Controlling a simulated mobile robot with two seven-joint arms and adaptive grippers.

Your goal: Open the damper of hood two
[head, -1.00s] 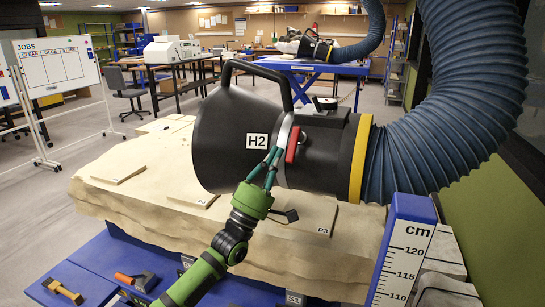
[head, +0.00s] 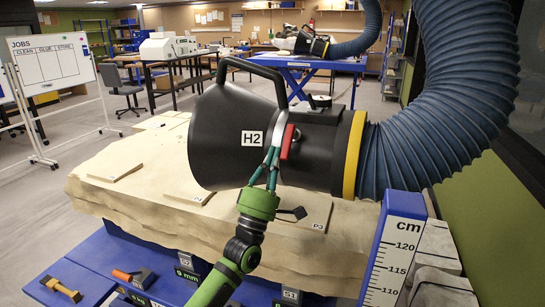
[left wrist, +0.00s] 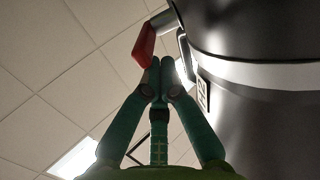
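Hood two (head: 232,128) is a black cone marked H2, with a black handle on top and a metal band around it. A red-tipped lever (head: 287,142) sits at the band on the near side. My left gripper (head: 270,152) is at the band, just left of the lever. In the left wrist view its green fingertips (left wrist: 161,72) are together with nothing seen between them. The lever's red end (left wrist: 145,42) is just past the tips, up and left; whether they touch I cannot tell. My right gripper is in neither view.
A blue ribbed hose (head: 440,115) joins the hood behind a yellow ring. A pale rock slab (head: 130,205) lies under the hood. A blue and white cm post (head: 393,250) stands at right front. Tools lie on a blue step (head: 95,257) at left front.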

